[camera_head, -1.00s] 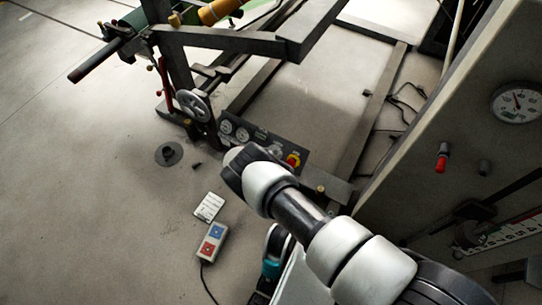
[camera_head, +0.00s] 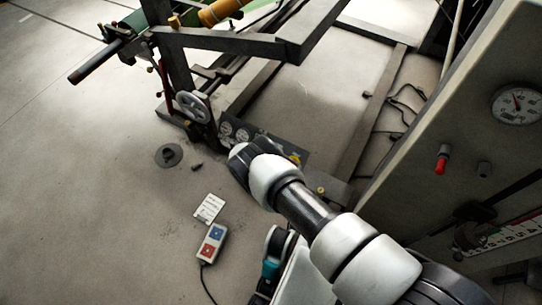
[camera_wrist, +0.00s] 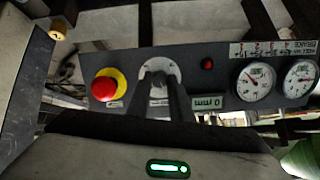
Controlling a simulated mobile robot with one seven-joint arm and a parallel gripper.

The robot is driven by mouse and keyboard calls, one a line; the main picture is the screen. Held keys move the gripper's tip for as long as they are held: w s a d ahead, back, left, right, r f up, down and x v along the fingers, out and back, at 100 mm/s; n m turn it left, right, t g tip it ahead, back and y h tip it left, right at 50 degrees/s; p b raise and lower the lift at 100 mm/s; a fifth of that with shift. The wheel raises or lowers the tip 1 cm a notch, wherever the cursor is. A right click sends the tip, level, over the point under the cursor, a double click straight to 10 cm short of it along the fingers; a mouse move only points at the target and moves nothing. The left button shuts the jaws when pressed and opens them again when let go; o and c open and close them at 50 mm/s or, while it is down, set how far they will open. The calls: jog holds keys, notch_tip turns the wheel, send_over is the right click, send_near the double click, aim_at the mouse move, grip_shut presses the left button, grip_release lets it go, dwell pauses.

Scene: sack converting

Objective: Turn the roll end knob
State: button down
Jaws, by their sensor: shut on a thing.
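In the wrist view, the two dark fingers of my gripper (camera_wrist: 163,86) reach up to the control panel (camera_wrist: 222,62). They are shut on a knob in the middle of a pale round dial plate (camera_wrist: 158,65). The fingers cover most of the knob, so its pointer cannot be read. In the head view the panel (camera_head: 228,128) sits low on the machine frame. My arm hides the gripper and knob there.
A red emergency button on a yellow ring (camera_wrist: 105,86) is left of the knob. A small red lamp (camera_wrist: 207,64) and gauges (camera_wrist: 254,82) are on its right. A handwheel (camera_head: 193,106) stands beside the panel. A pendant (camera_head: 211,243) lies on the floor.

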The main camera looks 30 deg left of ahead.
jog(key=shift+s+d+f+m+t+y, duration=0.1)
jog(key=shift+m+t+y, duration=0.3)
jog(key=shift+m, duration=2.55)
jog(key=shift+d+m+t+y, duration=0.15)
jog(key=shift+m+y, duration=0.45)
jog(key=shift+m, duration=2.35)
jog(key=c, duration=1.6)
grip_release()
